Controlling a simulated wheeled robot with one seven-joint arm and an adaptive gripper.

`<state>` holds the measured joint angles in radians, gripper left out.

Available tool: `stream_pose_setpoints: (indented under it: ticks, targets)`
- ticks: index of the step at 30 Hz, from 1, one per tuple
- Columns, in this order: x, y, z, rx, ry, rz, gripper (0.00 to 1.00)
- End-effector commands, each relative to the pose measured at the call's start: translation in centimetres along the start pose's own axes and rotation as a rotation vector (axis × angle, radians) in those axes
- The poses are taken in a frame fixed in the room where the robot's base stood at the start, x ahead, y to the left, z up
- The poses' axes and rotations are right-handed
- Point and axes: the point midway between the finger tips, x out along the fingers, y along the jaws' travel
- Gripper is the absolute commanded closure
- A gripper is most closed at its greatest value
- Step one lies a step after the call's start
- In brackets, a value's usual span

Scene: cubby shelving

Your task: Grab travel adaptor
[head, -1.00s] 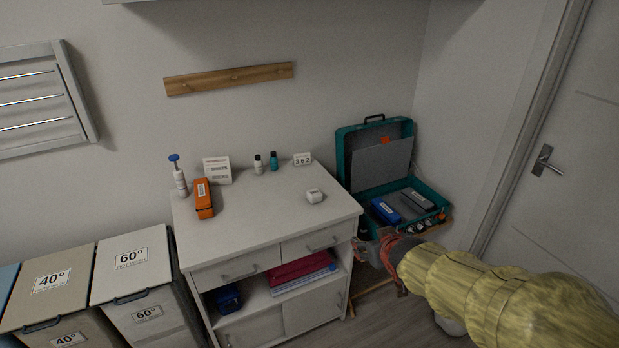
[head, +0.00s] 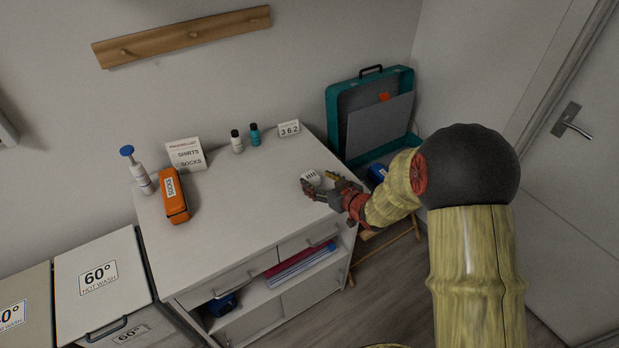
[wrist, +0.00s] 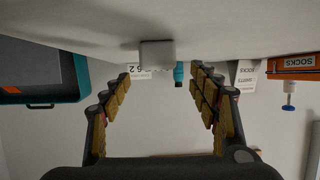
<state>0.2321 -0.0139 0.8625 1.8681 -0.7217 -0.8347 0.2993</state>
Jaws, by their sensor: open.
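The travel adaptor appears to be the small white block (head: 311,176) on top of the white dresser, near its right side. In the wrist view, which is upside down, the white block (wrist: 157,54) sits on the dresser top, ahead of the fingertips and roughly centred between them. My gripper (head: 318,184) is open and low over the dresser's right part, its fingers close to the block and partly covering it in the head view. In the wrist view my gripper (wrist: 160,76) has its fingers wide apart with nothing between them.
An open teal suitcase (head: 334,122) is at right. The dresser's (head: 235,225) middle is clear.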

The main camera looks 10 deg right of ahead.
Motion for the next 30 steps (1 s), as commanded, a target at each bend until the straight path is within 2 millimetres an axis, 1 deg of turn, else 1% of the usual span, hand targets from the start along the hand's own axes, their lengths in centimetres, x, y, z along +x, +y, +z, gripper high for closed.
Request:
stream_pose_setpoints:
  ticks: [5,9,12,15,21,30]
  targets:
    - [2.1,0.1,0.2,0.000,0.001,0.000,0.39]
    - [4.2,0.2,0.3,0.001,0.000,0.000,0.39]
    - [5.2,0.2,0.2,0.000,-0.001,0.000,0.39]
    - [5.6,0.2,0.1,0.000,-0.001,0.001,0.39]
    - [5.6,0.2,0.0,0.001,-0.001,0.002,0.39]
    - [5.5,0.3,0.0,0.001,0.000,0.002,0.56]
